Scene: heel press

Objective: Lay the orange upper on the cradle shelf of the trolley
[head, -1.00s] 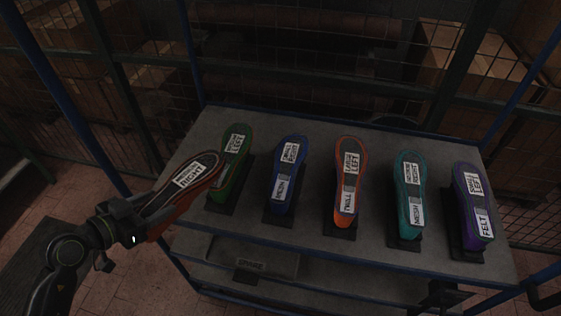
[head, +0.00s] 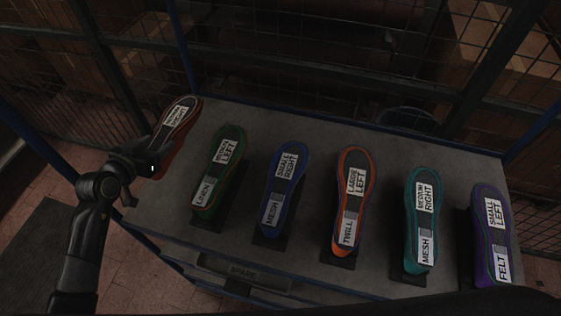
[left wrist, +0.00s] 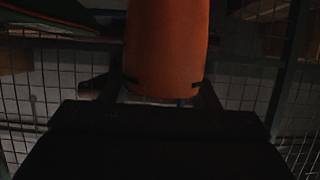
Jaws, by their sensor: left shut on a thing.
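My left gripper (head: 152,165) is shut on the near end of an orange-red upper (head: 180,122) with a white label, whose lower line seems to read RIGHT. The upper points up and away, tilted, over the far left corner of the trolley's top shelf (head: 330,120); its height above the shelf is unclear. In the left wrist view the upper's plain orange side (left wrist: 167,45) fills the space between the fingers (left wrist: 163,88). Another orange upper (head: 352,200), labelled LARGE LEFT and TWILL, rests on a dark stand mid-shelf. My right gripper is out of view.
Green (head: 218,172), blue (head: 283,190), teal (head: 423,220) and purple (head: 491,235) uppers stand in a row on dark stands. The shelf is bare behind the row and along its left edge. A lower shelf bears a SPARE plate (head: 243,272). Mesh fencing stands behind.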

